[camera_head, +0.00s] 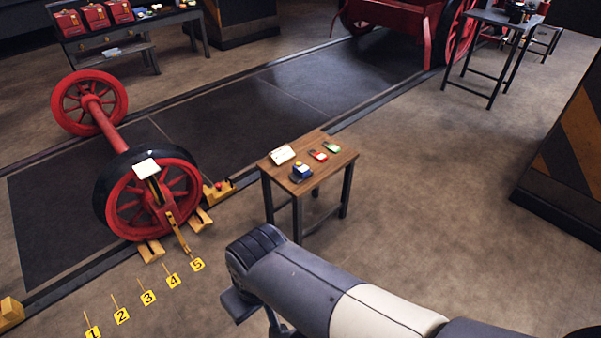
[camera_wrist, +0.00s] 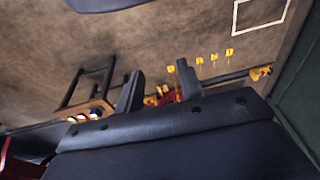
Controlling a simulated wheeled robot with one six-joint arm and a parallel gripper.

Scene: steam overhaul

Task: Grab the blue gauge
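The blue gauge (camera_head: 301,173) is a small blue block-like thing with a yellow spot on top. In the head view it sits near the front edge of a small wooden table (camera_head: 334,166). My gripper (camera_wrist: 159,88) shows in the wrist view with its two dark fingers apart and nothing between them. In the head view my arm is in front of the table, at the lower middle, apart from the gauge. In the wrist view the table (camera_wrist: 86,112) is small and at the left; the things on it are too small to tell apart surely.
A white card (camera_head: 282,154), a red item (camera_head: 318,156) and a green item (camera_head: 332,147) share the tabletop. A red wheelset (camera_head: 150,195) stands left of it. Yellow numbered floor markers (camera_head: 148,298) line the lower left. Floor right of the table is clear.

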